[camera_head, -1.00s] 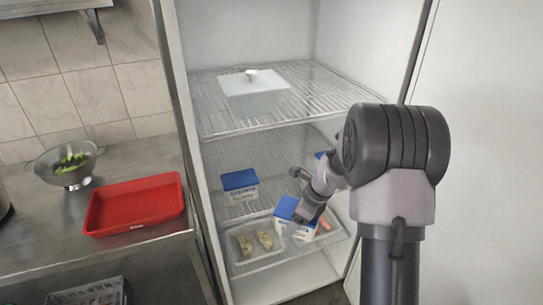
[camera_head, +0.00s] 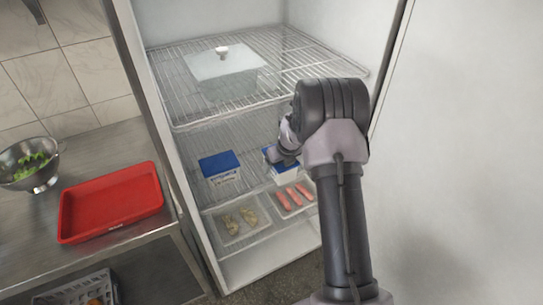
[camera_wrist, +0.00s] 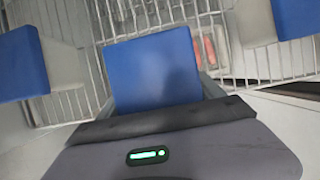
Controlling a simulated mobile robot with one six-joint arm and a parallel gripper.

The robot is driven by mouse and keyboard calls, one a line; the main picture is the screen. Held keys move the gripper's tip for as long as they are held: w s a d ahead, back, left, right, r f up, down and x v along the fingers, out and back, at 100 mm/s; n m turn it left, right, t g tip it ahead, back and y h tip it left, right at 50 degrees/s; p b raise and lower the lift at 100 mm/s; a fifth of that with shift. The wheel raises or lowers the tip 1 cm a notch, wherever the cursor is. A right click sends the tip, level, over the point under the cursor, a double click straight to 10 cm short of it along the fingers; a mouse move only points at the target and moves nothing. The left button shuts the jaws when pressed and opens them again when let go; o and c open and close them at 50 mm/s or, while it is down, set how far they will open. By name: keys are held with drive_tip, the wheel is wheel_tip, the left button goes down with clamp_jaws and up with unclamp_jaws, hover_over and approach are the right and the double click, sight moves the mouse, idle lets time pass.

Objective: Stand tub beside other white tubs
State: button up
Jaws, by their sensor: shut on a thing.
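My gripper (camera_head: 280,157) is shut on a white tub with a blue lid (camera_head: 286,173), inside the open fridge at the middle wire shelf. In the wrist view the held tub's blue lid (camera_wrist: 152,68) fills the middle, in front of the gripper. I cannot tell whether its base touches the shelf. A second white tub with a blue lid (camera_head: 220,168) stands on that shelf to the left, apart from the held one; it also shows in the wrist view (camera_wrist: 22,65). A third such tub (camera_wrist: 292,20) is at the right in the wrist view; my arm hides it in the head view.
The upper wire shelf (camera_head: 300,62) holds a lidded container (camera_head: 222,68). Below are a tray of pale food (camera_head: 240,222) and a tray of pink pieces (camera_head: 293,197). On the left counter are a red tray (camera_head: 110,203) and a colander (camera_head: 30,165). The fridge side wall (camera_head: 140,120) bounds the left.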

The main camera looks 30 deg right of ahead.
drive_tip(key=w, duration=0.1)
drive_tip(key=w+b, duration=0.1)
drive_tip(key=w, duration=0.1)
drive_tip(key=w+f, duration=0.1)
drive_tip(key=shift+w+a, duration=0.1)
drive_tip(key=shift+w, duration=0.3)
drive_tip(key=shift+s+r, duration=0.15)
drive_tip(key=shift+r, duration=0.1)
drive_tip(key=shift+f, duration=0.2)
drive_tip(key=o, duration=2)
drive_tip(key=shift+r, duration=0.1)
